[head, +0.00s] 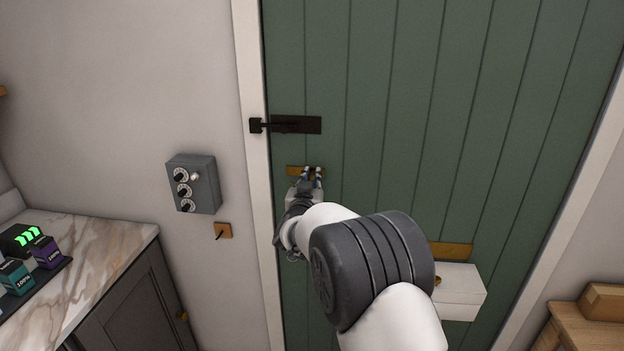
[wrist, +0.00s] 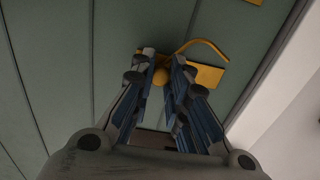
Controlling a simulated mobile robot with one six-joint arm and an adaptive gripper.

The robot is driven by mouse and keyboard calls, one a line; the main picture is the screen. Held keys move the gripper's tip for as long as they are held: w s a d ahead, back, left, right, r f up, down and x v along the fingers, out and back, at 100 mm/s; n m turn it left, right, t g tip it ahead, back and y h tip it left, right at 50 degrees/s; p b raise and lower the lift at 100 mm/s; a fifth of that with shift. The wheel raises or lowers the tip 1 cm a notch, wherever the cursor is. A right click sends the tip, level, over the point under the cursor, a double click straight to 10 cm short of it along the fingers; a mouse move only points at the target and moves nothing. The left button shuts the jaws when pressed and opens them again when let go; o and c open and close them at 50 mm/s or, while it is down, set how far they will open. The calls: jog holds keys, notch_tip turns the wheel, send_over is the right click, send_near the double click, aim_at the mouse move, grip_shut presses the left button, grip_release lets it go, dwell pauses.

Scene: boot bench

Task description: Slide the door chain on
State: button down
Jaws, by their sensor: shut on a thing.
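A small brass plate (head: 292,170) is on the green door (head: 390,90), below a dark bolt. My gripper (head: 312,170) is at this plate, its fingertips covering part of it. In the wrist view, the plate (wrist: 207,76) shows beside my gripper (wrist: 161,72), with a curved brass strip (wrist: 205,43) that may be the chain. The two fingers are shut on a round brass knob (wrist: 161,77). Whether the knob sits in the plate or in front of it cannot be told. A square brass plate (head: 223,230) with a dark hook or slot is on the wall left of the door frame.
A dark bolt (head: 296,124) crosses towards the door frame (head: 252,150). A grey dial box (head: 193,183) is on the wall. A brass strip (head: 452,250) and white box (head: 460,291) are lower right on the door. A marble counter (head: 95,245) stands at left.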

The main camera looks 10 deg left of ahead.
jog(key=shift+a, duration=0.15)
jog(key=c, duration=1.5)
grip_release()
jog(key=shift+a, duration=0.1)
jog(key=s, duration=1.2)
jog(key=shift+a, duration=0.15)
